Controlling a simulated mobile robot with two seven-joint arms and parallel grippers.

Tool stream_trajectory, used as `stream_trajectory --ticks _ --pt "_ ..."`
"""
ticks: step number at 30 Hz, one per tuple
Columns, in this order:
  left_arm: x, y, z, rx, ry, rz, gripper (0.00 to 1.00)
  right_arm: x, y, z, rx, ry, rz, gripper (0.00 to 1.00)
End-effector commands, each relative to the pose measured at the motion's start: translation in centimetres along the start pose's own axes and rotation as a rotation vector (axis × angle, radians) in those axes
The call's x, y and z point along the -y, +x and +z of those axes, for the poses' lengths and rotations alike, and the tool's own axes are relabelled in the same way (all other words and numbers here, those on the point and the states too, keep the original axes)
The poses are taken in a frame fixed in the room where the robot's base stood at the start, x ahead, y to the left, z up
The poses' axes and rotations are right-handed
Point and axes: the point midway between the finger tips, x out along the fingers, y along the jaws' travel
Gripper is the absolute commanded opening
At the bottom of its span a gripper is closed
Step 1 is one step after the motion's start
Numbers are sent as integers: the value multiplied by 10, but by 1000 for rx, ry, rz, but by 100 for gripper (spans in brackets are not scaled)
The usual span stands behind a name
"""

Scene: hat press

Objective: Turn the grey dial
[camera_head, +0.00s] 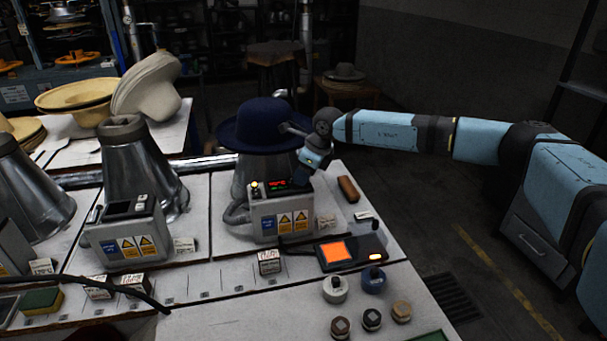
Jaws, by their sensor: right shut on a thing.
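A grey control box (258,210) stands in front of the steam press that carries a dark blue hat (262,125). My right gripper (301,176) reaches down from the right to the right end of this top panel and is shut on the grey dial there. The gripper hides the dial, so its setting cannot be seen. My left gripper is not in view.
More metal presses (132,165) with their own control box (128,230) stand to the left. A brown block (348,189) lies right of the press. An orange-screened device (337,253) and several small pots (335,288) sit in front. Open floor lies to the right.

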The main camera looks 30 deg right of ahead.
Motion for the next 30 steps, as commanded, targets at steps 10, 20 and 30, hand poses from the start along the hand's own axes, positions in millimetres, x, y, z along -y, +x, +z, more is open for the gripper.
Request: stream_trajectory --ticks 10,20,30 --pt "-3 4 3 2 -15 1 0 2 1 0 1 -200 84 12" --pt "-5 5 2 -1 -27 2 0 4 0 1 1 -285 117 12" --pt "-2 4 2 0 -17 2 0 4 0 1 1 -291 120 12"
